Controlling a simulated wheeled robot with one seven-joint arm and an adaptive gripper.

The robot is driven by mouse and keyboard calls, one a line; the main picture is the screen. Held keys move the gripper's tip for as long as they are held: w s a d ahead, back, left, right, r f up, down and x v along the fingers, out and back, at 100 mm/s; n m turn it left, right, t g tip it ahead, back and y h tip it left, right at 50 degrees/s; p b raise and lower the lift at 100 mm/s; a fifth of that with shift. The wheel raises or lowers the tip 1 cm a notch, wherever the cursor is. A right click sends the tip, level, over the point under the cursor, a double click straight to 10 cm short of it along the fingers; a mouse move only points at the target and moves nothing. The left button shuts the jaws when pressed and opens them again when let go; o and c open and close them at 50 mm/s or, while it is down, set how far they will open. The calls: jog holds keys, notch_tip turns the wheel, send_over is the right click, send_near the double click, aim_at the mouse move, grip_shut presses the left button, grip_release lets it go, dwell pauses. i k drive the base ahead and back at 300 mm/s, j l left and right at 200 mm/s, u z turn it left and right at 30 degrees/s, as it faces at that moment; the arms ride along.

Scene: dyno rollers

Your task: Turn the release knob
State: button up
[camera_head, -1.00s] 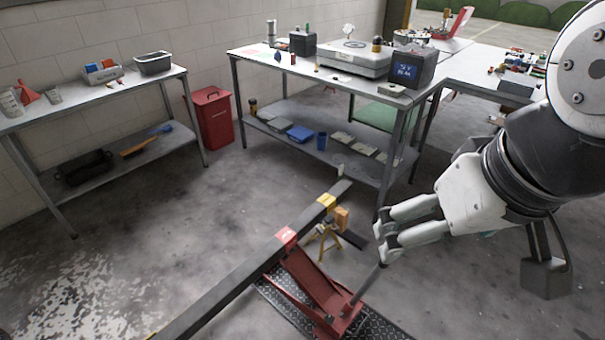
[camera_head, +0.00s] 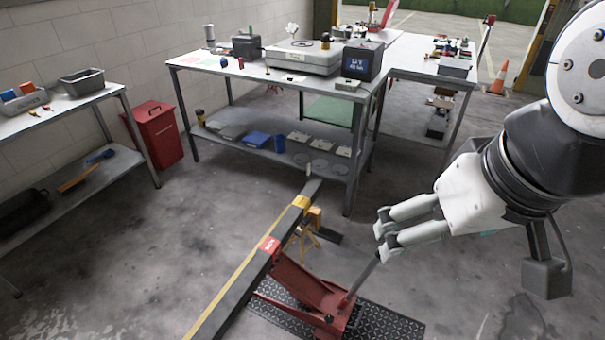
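A red floor jack (camera_head: 313,291) stands on a dark tread-plate mat, under a long beam. A grey rod handle (camera_head: 362,276) rises from it, leaning right, and its upper end meets my fingertips in the picture. A small round fitting (camera_head: 328,318) shows low on the jack's front; I cannot tell if it is the release knob. My gripper (camera_head: 383,236) points left above the jack. Its two fingers lie close together, the lower one overlapping the handle's top. Whether they grip the handle is hidden.
The long beam (camera_head: 238,292), with red and yellow bands, runs diagonally left of the jack. A yellow stand (camera_head: 308,243) is behind it. A workbench (camera_head: 222,66) stands at the back, a shelf table and red bin (camera_head: 157,138) at left. Floor at right is clear.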

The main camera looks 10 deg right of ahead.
aim_at(329, 319)
jog(key=l+u, duration=0.35)
jog(key=l, duration=1)
jog(key=u, duration=0.15)
jog(key=j, duration=0.35)
jog(key=l+z, duration=0.15)
jog(key=l, duration=0.15)
